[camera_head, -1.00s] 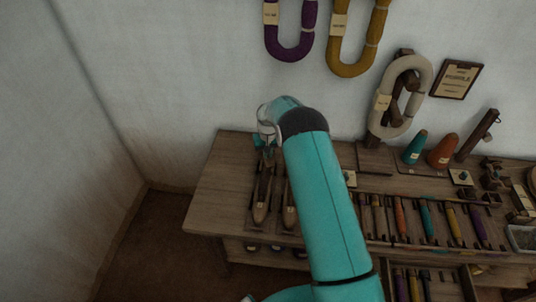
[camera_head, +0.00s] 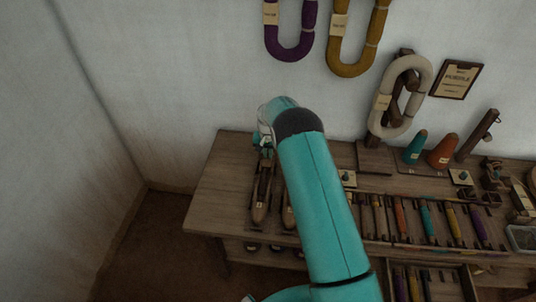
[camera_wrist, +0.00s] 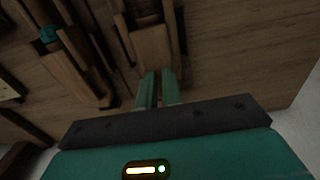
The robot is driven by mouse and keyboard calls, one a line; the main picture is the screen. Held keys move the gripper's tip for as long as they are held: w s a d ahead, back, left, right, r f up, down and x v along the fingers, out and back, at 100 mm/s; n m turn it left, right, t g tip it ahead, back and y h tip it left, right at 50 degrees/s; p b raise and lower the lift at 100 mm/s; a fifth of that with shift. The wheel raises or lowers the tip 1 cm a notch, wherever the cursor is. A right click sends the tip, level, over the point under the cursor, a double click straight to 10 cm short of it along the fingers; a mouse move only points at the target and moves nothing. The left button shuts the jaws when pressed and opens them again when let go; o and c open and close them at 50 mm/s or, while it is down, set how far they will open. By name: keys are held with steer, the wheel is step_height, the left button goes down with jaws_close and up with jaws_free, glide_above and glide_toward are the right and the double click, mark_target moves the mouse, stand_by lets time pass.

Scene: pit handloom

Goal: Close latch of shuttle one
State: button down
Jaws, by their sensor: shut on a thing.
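Shuttle one (camera_head: 262,197) is a long, narrow wooden shuttle lying lengthwise near the left end of the workbench. My gripper (camera_head: 265,149) points down at its far end. In the wrist view, the shuttle's wooden end (camera_wrist: 152,48) lies just beyond my teal fingers (camera_wrist: 158,90), which are close together at it. The fingers are shut on the latch there. The latch itself is mostly hidden by the fingers and dark shadow, so its angle cannot be told. A second shuttle (camera_head: 289,216) lies just to the right, partly behind my arm.
The second shuttle, with a teal part (camera_wrist: 48,35), also shows at left in the wrist view. A rack of coloured bobbins (camera_head: 427,222) and teal and orange cones (camera_head: 443,151) stand to the right. The bench's left end (camera_head: 215,185) is bare. Yarn hanks (camera_head: 357,40) hang on the wall.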

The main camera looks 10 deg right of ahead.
steer(key=c, duration=1.8)
jaws_free()
step_height(320, 180, up, 14)
steer(key=shift+f, duration=0.1)
steer(key=s+d+r+n+t, duration=0.1)
steer(key=s+r, duration=0.7)
steer(key=r, duration=0.4)
steer(key=s+d+r+t, duration=0.1)
steer(key=s+r+t, duration=0.1)
steer(key=s+r, duration=0.85)
steer(key=s+r+t, duration=0.1)
steer(key=s, duration=0.7)
steer(key=s+r+n, duration=0.1)
steer(key=s, duration=0.7)
steer(key=s+d+r+n+t, duration=0.1)
steer(key=s+r, duration=0.1)
steer(key=s, duration=0.6)
steer(key=shift+s+d+t, duration=0.1)
steer(key=shift+s+t, duration=0.05)
steer(key=shift+t, duration=0.15)
